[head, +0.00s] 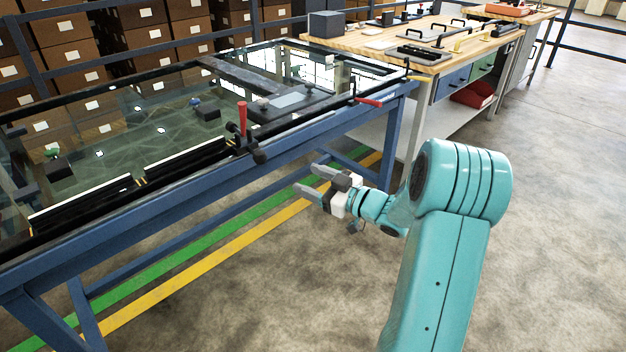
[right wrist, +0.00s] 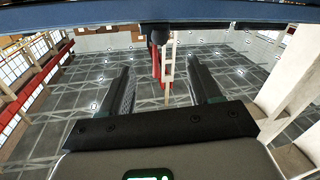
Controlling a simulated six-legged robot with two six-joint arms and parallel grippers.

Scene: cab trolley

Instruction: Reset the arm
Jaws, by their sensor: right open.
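My right gripper (head: 312,184) is at the end of my teal arm, in front of the blue frame of the glass-topped trolley (head: 190,205). Its two grey fingers are apart, with nothing between them. In the right wrist view the open fingers (right wrist: 160,88) point toward a dark blue beam (right wrist: 230,14) across the top of the picture. A red part (right wrist: 156,62) shows between the fingers, beyond them. My left gripper is not in the head view.
The trolley carries a glass pane in a black frame, with a red upright handle (head: 242,118) and a red lever (head: 369,101) at its edge. A wooden workbench (head: 425,60) with tools stands behind. Brown boxes (head: 70,60) fill racks at the back left. The floor at right is clear.

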